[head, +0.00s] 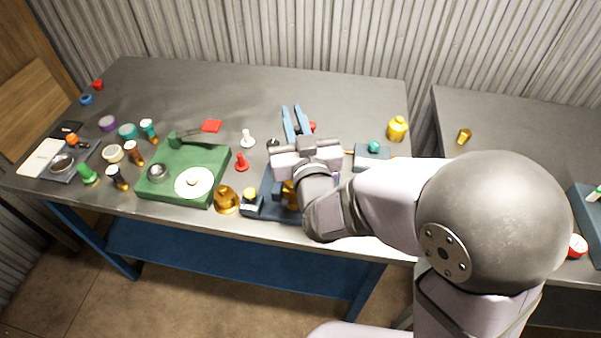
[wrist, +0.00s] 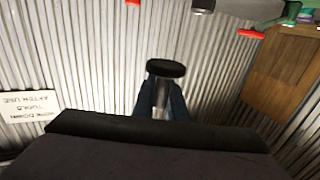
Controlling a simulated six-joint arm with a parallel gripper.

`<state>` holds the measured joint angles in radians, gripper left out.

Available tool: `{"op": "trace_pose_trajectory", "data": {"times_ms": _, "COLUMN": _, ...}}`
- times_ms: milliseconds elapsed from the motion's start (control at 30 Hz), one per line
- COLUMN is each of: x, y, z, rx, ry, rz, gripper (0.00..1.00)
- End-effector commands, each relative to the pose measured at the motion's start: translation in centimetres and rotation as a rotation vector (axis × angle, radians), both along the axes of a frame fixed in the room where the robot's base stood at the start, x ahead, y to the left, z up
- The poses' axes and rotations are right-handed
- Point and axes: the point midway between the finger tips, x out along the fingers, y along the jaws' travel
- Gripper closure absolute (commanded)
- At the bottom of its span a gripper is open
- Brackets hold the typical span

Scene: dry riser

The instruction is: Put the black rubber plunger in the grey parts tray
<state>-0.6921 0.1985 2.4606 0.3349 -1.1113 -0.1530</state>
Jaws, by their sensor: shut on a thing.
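My gripper (head: 293,112), with blue fingers, reaches over the back middle of the bench and points toward the wall. In the wrist view its fingers (wrist: 162,100) are shut on a piece with a round black head (wrist: 165,68) and a paler stem, which looks like the black rubber plunger. The black head stands out past the fingertips, clear of the wall behind. In the head view I cannot make the held piece out. A flat grey tray (head: 88,152) at the far left of the bench, holding a metal cup, looks like the grey parts tray.
A green turntable-like box (head: 218,158), a brass bell shape (head: 226,200) and several coloured knobs lie between my gripper and the tray. A dark blue fixture (head: 262,210) is under my arm. The back left of the bench (head: 200,85) is mostly clear.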

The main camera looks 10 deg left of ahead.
Motion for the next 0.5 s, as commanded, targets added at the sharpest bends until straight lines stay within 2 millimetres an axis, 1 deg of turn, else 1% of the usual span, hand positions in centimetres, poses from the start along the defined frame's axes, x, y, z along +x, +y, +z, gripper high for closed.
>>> {"op": "trace_pose_trajectory", "data": {"times_ms": 33, "x": 0.01, "y": 0.00, "z": -1.27, "rx": 0.000, "ry": -0.001, "rz": 0.000, "gripper": 1.00}}
{"op": "trace_pose_trajectory", "data": {"times_ms": 133, "x": 0.01, "y": 0.00, "z": -1.94, "rx": 0.000, "ry": -0.001, "rz": 0.000, "gripper": 1.00}}
{"op": "trace_pose_trajectory", "data": {"times_ms": 500, "x": 0.01, "y": 0.00, "z": -1.95, "rx": 0.000, "ry": -0.001, "rz": 0.000, "gripper": 1.00}}
